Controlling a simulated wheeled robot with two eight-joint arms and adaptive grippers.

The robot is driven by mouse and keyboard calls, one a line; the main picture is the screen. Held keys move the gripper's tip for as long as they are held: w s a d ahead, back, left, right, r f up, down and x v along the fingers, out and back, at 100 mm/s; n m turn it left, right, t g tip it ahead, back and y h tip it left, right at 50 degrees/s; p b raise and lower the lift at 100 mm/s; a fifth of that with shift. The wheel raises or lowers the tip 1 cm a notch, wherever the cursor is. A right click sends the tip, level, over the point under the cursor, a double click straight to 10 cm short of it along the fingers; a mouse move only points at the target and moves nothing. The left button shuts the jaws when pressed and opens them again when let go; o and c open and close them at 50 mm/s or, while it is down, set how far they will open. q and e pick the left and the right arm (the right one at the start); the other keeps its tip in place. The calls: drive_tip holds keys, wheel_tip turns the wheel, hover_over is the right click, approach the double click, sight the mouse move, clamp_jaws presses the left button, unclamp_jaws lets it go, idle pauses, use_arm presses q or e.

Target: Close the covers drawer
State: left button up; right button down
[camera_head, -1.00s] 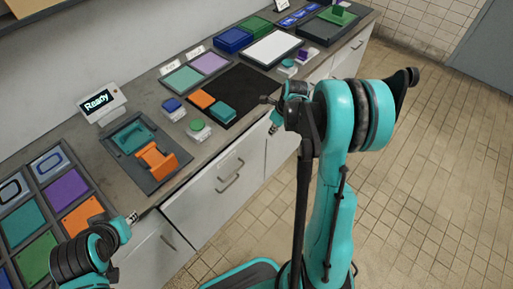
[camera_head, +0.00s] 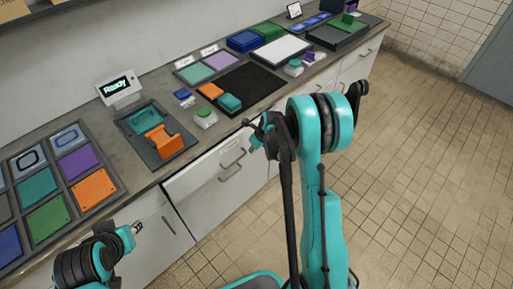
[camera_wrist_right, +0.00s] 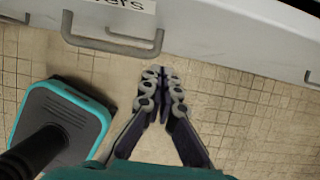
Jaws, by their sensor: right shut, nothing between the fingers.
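The covers drawer (camera_head: 207,190) is a pale front below the counter, with a grey bar handle (camera_head: 231,172) and a small label. In the right wrist view its handle (camera_wrist_right: 112,42) is at the top left, under a label (camera_wrist_right: 125,5) of which only the end, "ers", shows. The front looks close to its neighbours; I cannot tell whether a small gap is there. My right gripper (camera_head: 256,138) is shut and empty, in front of the drawer's right part. Its fingertips (camera_wrist_right: 162,76) point at the front, apart from the handle. My left gripper (camera_head: 137,228) is at the lower left; its jaws are unclear.
The grey counter (camera_head: 140,87) carries a grey tray (camera_head: 183,146) with teal and orange parts, a "Ready" display (camera_head: 118,88), a black mat (camera_head: 262,85) and coloured panels. More cabinet fronts run along both sides. The tiled floor (camera_head: 415,190) at right is clear.

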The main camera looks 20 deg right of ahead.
drive_tip(key=w, duration=0.2)
drive_tip(key=w+a+b, duration=0.1)
drive_tip(key=w, duration=0.1)
drive_tip(key=shift+a+f, duration=0.2)
drive_tip(key=w, duration=0.1)
drive_tip(key=w+a, duration=0.1)
drive_tip(key=w, duration=0.2)
drive_tip(key=shift+w+a, duration=0.2)
drive_tip(key=shift+a, duration=0.1)
drive_tip(key=shift+r, duration=0.1)
drive_tip(key=shift+w, duration=0.1)
